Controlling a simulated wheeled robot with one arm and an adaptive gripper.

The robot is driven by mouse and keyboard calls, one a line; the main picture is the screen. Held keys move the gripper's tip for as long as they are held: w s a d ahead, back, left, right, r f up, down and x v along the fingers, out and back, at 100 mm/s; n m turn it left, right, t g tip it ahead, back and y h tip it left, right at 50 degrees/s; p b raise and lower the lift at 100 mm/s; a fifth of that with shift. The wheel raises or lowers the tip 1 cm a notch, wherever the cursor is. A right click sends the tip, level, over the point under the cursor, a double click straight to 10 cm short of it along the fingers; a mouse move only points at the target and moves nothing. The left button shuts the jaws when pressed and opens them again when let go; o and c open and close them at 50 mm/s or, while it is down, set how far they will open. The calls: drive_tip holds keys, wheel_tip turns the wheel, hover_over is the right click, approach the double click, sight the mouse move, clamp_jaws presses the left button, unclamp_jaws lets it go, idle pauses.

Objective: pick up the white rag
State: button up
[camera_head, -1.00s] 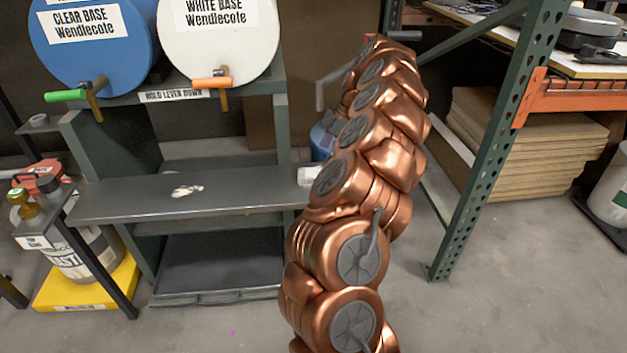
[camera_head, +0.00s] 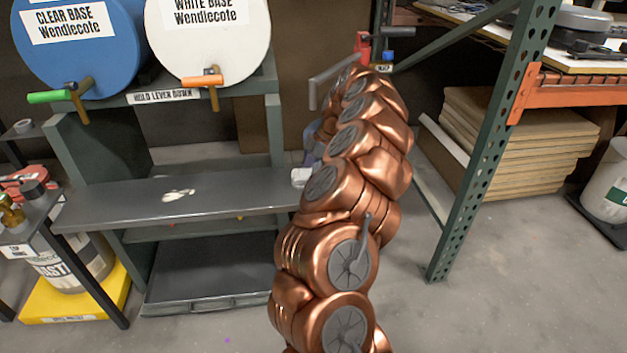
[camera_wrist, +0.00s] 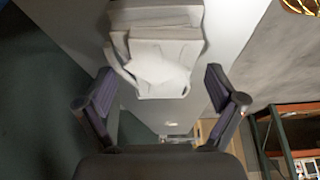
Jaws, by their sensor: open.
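The white rag (camera_wrist: 158,62) looks like a folded, layered cloth in the wrist view, lying at the edge of a grey surface. In the head view, a small white patch (camera_head: 299,177) that appears to be the rag shows at the right end of the grey shelf (camera_head: 120,201), partly behind my arm. My gripper (camera_wrist: 160,80) is open in the wrist view, with one dark finger on each side of the rag's near part. I cannot tell whether the fingers touch it.
A white smear (camera_head: 178,195) marks the shelf. Above it are a blue drum (camera_head: 75,60) and a white drum (camera_head: 205,50) with spigots. A green rack post (camera_head: 490,150) stands right of my arm. Open floor (camera_head: 500,300) lies in front.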

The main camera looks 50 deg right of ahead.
sight(306, 179)
drive_tip(key=c, duration=1.1)
drive_tip(key=shift+c, duration=0.2)
drive_tip(key=shift+r, duration=0.1)
drive_tip(key=shift+r+p, duration=0.7)
drive_tip(key=shift+r, duration=1.2)
drive_tip(key=shift+s+a+f, duration=0.25)
drive_tip(key=shift+s+a, duration=0.15)
drive_tip(key=shift+s, duration=0.15)
drive_tip(key=shift+s+a+r, duration=0.1)
drive_tip(key=shift+s+a, duration=0.2)
drive_tip(key=shift+s, duration=0.15)
drive_tip(key=s+a+p, duration=0.1)
drive_tip(key=s+a, duration=0.8)
drive_tip(key=s, duration=0.3)
drive_tip(key=shift+s+a, duration=0.15)
drive_tip(key=shift+a, duration=0.1)
